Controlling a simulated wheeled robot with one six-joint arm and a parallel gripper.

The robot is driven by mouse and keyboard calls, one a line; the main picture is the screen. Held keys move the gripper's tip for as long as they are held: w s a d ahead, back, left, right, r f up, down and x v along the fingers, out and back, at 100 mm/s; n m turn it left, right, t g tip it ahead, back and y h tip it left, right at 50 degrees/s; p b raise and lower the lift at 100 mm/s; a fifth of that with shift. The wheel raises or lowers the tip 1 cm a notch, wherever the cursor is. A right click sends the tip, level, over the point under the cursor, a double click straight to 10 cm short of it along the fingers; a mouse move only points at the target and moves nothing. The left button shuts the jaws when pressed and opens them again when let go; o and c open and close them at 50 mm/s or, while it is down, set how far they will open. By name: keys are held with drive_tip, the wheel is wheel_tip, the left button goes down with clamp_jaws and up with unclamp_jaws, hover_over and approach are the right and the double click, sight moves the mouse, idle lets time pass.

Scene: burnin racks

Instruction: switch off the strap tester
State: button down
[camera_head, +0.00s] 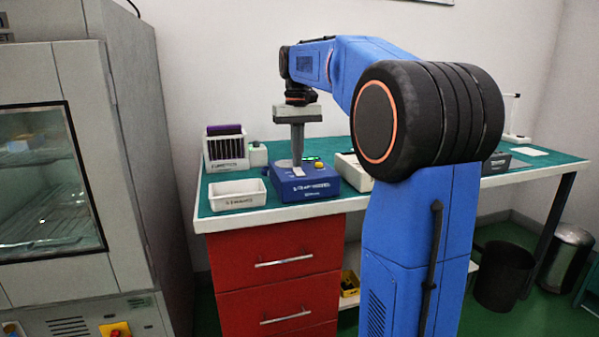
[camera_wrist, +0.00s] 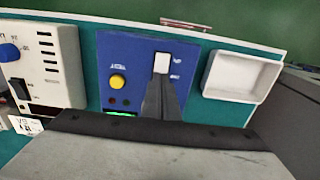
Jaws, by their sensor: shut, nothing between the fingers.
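The strap tester appears to be the blue box (camera_head: 318,188) on the green bench top; its printed label is too small to read surely. Its top panel (camera_wrist: 138,48) shows in the wrist view with a yellow round button (camera_wrist: 118,82), a white switch or pad (camera_wrist: 161,62), two dark dots and a lit green strip (camera_wrist: 120,113). My gripper (camera_head: 298,163) points down over the box, shut and empty. In the wrist view my fingertips (camera_wrist: 163,78) overlap the panel right by the white part. I cannot tell whether they touch it.
A white tray (camera_head: 237,194) stands left of the box, and a white rack with dark cards (camera_head: 226,149) behind it. A pale device with a blue knob and black switch (camera_wrist: 43,62) sits on the other side. A grey chamber (camera_head: 130,150) stands left of the bench.

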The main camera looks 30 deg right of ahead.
sight(297, 169)
drive_tip(key=shift+f, duration=0.45)
idle(0.3)
wheel_tip(297, 169, up, 7)
idle(1.1)
idle(0.4)
drive_tip(key=s+a+f+n+t, duration=0.1)
drive_tip(key=s+a+f, duration=0.4)
drive_tip(key=s, duration=0.3)
drive_tip(key=s+a+f+n+t, duration=0.1)
drive_tip(key=s+a+f, duration=0.4)
drive_tip(key=s+a, duration=0.15)
drive_tip(key=s+a+f+n+t, duration=0.1)
drive_tip(key=s+a+f, duration=0.3)
drive_tip(key=s+f, duration=1.1)
wheel_tip(297, 169, down, 3)
drive_tip(key=shift+s+a+f+t, duration=0.15)
drive_tip(key=shift+s+t, duration=0.2)
drive_tip(key=shift+t, duration=0.55)
